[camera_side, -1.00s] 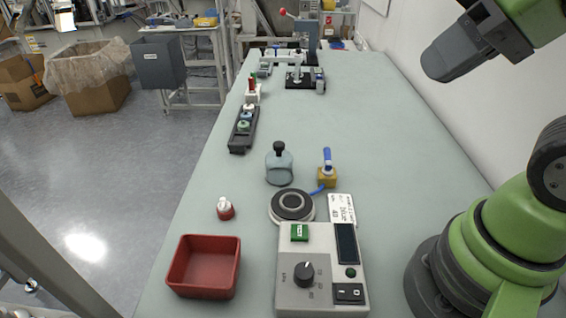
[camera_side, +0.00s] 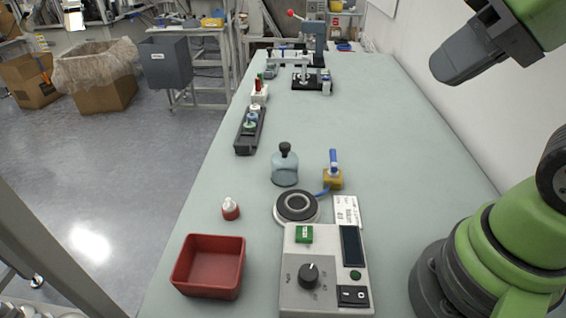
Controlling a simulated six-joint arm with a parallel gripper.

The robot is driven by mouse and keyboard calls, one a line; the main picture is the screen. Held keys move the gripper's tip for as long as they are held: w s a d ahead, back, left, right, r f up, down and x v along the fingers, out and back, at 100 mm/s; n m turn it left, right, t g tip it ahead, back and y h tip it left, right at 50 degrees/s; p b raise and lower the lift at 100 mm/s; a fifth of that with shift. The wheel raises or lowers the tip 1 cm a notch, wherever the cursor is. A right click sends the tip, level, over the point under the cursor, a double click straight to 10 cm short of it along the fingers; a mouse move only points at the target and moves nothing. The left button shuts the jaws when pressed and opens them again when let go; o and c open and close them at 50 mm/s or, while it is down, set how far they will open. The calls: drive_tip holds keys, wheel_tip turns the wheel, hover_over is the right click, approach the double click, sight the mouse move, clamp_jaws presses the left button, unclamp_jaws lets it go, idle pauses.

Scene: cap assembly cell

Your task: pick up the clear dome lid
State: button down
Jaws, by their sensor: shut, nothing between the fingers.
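The clear dome lid (camera_side: 285,171) is a bluish see-through dome with a black knob on top. It stands upright on the pale green table, near the middle of the view. My gripper (camera_side: 438,70) is a dark grey shape at the upper right, high above the table and well apart from the lid. It looks shut and holds nothing. Its fingertips show little detail.
A yellow block with a blue lever (camera_side: 333,178) stands just right of the lid. In front are a round black-topped plate (camera_side: 297,207), a control box (camera_side: 325,272), a small red-and-white bottle (camera_side: 231,210) and a red tray (camera_side: 209,266). A dark rack (camera_side: 248,140) lies behind left.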

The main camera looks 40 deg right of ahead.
drive_tip(key=shift+c, duration=1.3)
unclamp_jaws()
drive_tip(key=n+g+h, duration=0.2)
drive_tip(key=n+g, duration=0.4)
drive_tip(key=n, duration=0.3)
hover_over(286, 145)
drive_tip(key=s, duration=0.1)
wheel_tip(286, 145, down, 13)
drive_tip(key=shift+n+g, duration=0.4)
drive_tip(key=shift+g, duration=0.2)
drive_tip(key=f, duration=0.5)
drive_tip(key=w+f, duration=0.1)
drive_tip(key=f, duration=0.2)
drive_tip(key=shift+f, duration=3.05)
